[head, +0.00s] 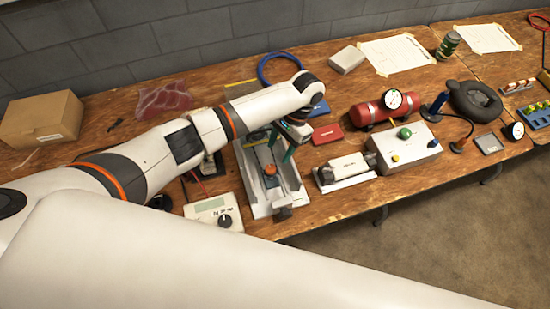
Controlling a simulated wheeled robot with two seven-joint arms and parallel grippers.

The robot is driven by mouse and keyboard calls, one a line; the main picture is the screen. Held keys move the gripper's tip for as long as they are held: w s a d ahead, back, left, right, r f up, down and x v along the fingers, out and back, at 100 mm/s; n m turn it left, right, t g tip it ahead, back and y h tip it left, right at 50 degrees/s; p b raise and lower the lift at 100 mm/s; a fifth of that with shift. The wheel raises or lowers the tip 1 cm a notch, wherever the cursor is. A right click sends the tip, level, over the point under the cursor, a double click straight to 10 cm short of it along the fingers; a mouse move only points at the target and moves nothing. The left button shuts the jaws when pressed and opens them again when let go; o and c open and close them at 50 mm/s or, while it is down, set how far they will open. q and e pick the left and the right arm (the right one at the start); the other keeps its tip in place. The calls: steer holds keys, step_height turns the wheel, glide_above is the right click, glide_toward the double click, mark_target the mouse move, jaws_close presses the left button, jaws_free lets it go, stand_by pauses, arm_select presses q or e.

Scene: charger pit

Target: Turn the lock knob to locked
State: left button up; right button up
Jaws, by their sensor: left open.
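A white and grey fixture (251,196) stands on the wooden bench, with a dark block inside it. An orange-red knob (270,170) sits on that block and looks like the lock knob; its turn position is too small to read. My left gripper (281,145) hangs over the back part of the fixture, fingers pointing down, just behind the knob. Its green fingers are apart and nothing shows between them. It appears clear of the knob, but I cannot tell the exact gap. My right gripper is out of view.
A white device in a tray (346,171), a button box (403,147) and a red tank (385,108) stand to the right. A red card (327,133) lies close behind. A cardboard box (41,120) is far left.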

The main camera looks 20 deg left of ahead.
arm_select(q)
steer(key=v, duration=0.5)
steer(key=shift+r, duration=0.1)
stand_by(0.4)
